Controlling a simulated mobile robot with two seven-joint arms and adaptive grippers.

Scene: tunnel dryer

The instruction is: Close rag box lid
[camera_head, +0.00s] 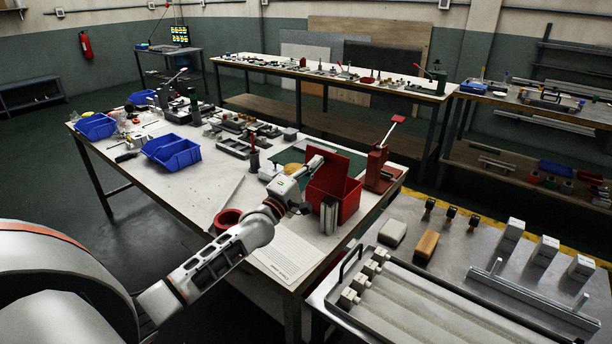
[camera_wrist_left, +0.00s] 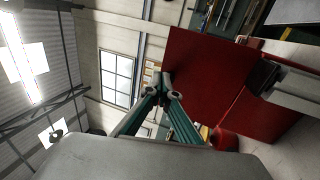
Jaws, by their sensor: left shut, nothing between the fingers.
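The red rag box (camera_head: 348,205) stands on the near right part of the white worktable, with its red lid (camera_head: 340,158) raised. My left arm reaches in from the left, and its gripper (camera_head: 314,163) is at the lid's left side. In the left wrist view my left gripper (camera_wrist_left: 160,88) is shut and empty, its fingertips close to the edge of the red lid (camera_wrist_left: 205,75). I cannot tell whether they touch it. The red box wall (camera_wrist_left: 262,112) shows to the right. My right gripper is in neither view.
A red press-like tool (camera_head: 379,168) stands right of the box, and grey upright blocks (camera_head: 329,215) stand at its front. A red ring-shaped dish (camera_head: 226,219) and a printed sheet (camera_head: 287,254) lie nearer. Blue bins (camera_head: 172,152) are farther left.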

